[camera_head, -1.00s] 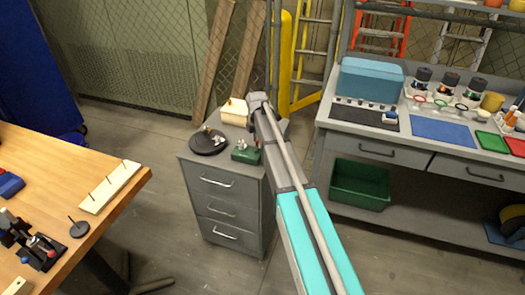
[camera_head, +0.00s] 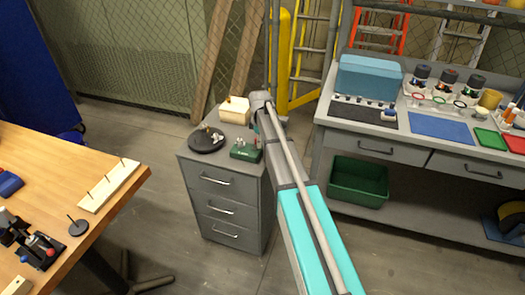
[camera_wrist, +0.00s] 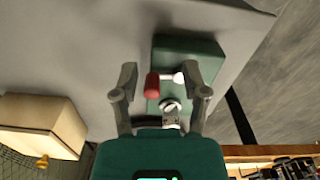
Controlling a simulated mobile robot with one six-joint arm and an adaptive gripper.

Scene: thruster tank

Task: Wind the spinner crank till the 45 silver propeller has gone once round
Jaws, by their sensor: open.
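The green spinner base (camera_head: 246,150) sits on the grey drawer cabinet. In the wrist view the green base (camera_wrist: 187,52) is close ahead, with a red crank handle (camera_wrist: 152,86) on a pale shaft and a silver part (camera_wrist: 170,107) below it. I cannot tell whether that part is the 45 silver propeller. My gripper (camera_wrist: 159,78) is open, with the red handle between its fingers, nearer the left one. No clear contact shows. In the head view my arm hides the gripper and much of the crank side. A black round tray (camera_head: 207,146) with small silver pieces lies left of the base.
A cream box (camera_head: 235,110) with a yellow knob stands behind, on the same grey cabinet (camera_head: 218,205); it also shows at the left in the wrist view (camera_wrist: 40,117). A wooden table (camera_head: 60,170) is at left, a workbench (camera_head: 340,135) at right.

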